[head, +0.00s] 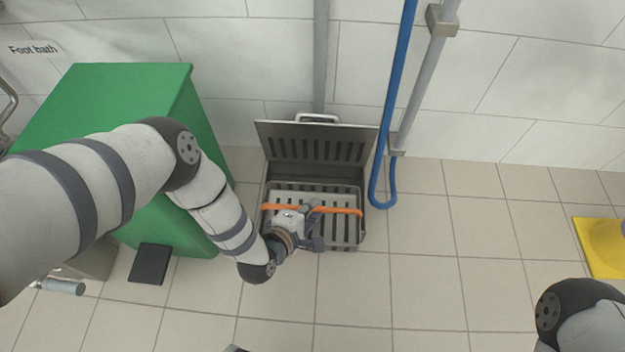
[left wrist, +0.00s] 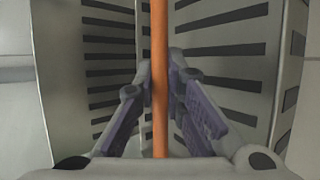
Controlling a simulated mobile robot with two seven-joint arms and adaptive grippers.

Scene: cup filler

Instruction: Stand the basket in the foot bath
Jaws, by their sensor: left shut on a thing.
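In the left wrist view the handle (left wrist: 159,40) runs between the two fingers, with slotted metal (left wrist: 215,62) on both sides. A "Foot bath" sign (head: 33,49) is on the wall at the left; I cannot make out the bath itself. My right gripper is out of view.
The slotted grate (head: 317,145) stands open against the wall. A green box (head: 120,90) stands left, partly behind my left arm. A blue hose (head: 393,110) hangs right of the grate. A yellow object (head: 603,245) is at the far right. The tiled floor between is clear.

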